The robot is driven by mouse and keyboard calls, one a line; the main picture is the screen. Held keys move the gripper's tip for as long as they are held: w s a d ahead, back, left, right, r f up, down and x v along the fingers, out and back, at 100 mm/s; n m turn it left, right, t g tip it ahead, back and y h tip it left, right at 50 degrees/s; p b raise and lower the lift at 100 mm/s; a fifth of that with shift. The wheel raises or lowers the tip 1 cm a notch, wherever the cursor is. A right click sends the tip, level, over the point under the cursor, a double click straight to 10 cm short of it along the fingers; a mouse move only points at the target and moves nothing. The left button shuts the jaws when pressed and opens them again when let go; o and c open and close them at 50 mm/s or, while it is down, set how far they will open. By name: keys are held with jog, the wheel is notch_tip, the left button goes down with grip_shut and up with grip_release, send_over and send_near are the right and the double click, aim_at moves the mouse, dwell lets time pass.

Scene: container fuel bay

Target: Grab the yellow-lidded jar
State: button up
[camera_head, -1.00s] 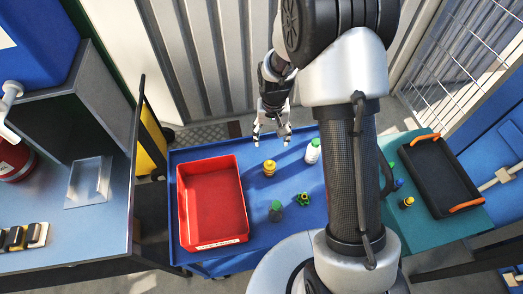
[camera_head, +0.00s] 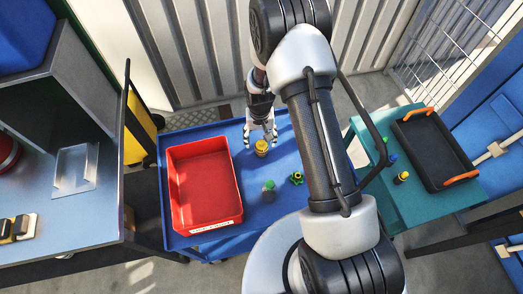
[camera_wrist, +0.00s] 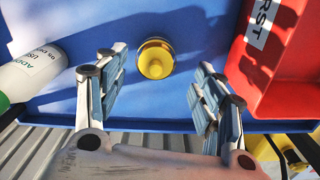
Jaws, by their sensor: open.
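The yellow-lidded jar (camera_head: 261,148) stands upright on the blue cart top, right of the red bin. In the wrist view the jar (camera_wrist: 155,60) is seen from above, its round yellow lid ahead of and between the two fingers. My gripper (camera_head: 261,137) is open and empty, just behind the jar in the head view. In the wrist view the open gripper (camera_wrist: 157,92) has one finger to each side of the jar's line, and I see no contact with it.
The red bin (camera_head: 237,190) is left of the jar. A grey-bodied, green-capped bottle (camera_head: 269,191) and a small green-yellow item (camera_head: 297,178) stand nearer. A black tray (camera_head: 434,147) sits on the teal table.

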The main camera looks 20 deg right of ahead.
aim_at(261, 142)
jog(key=f+b, duration=0.1)
jog(key=f, duration=0.4)
jog(key=shift+d, duration=0.2)
jog(key=shift+c, duration=0.6)
jog(key=c, duration=1.1)
